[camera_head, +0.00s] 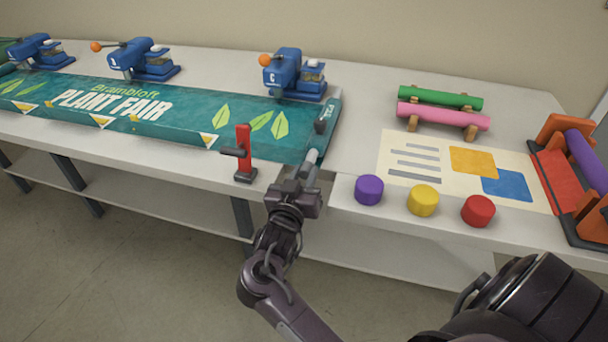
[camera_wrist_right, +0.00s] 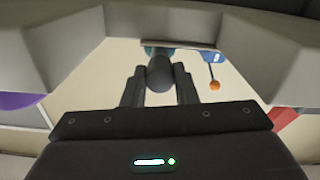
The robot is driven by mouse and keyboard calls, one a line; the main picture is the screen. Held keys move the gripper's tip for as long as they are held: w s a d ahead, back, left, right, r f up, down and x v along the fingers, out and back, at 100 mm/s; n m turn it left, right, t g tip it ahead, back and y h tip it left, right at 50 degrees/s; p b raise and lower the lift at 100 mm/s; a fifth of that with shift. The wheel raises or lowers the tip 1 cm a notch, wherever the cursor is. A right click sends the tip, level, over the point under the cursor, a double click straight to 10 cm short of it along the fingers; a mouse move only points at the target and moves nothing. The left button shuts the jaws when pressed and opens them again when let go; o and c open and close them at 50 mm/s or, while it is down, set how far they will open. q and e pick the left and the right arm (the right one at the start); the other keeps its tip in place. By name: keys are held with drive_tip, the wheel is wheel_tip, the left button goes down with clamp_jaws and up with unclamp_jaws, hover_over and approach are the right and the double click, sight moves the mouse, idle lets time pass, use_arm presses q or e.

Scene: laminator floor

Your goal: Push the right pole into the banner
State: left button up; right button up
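The green banner (camera_head: 165,112) reading "Brambloft PLANT FAIR" lies along the table, its right edge facing my right arm. The right pole (camera_head: 311,161) is a grey rod in line with that edge, its far end at the banner's near right corner. I cannot tell how far, if at all, it is inside. My right gripper (camera_head: 300,185) is at the table's front edge, shut on the pole's near part. In the right wrist view the pole (camera_wrist_right: 160,73) sits between the two fingers. My left gripper is not in view.
A red upright clamp (camera_head: 243,150) stands left of my right gripper. Blue presses (camera_head: 292,73) stand behind the banner. To the right are purple (camera_head: 369,189), yellow (camera_head: 423,200) and red (camera_head: 478,210) pucks, a printed sheet (camera_head: 395,168), and green (camera_head: 440,97) and pink (camera_head: 443,116) rolls.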

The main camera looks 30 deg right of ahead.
sight(308, 165)
clamp_jaws()
drive_tip(key=x, duration=0.4)
drive_tip(key=shift+r, duration=0.2)
drive_tip(key=o, duration=0.6)
unclamp_jaws()
drive_tip(key=shift+c, duration=0.2)
drive_tip(key=o, duration=0.3)
drive_tip(key=shift+w+d+f, duration=0.15)
drive_tip(key=shift+f, duration=0.05)
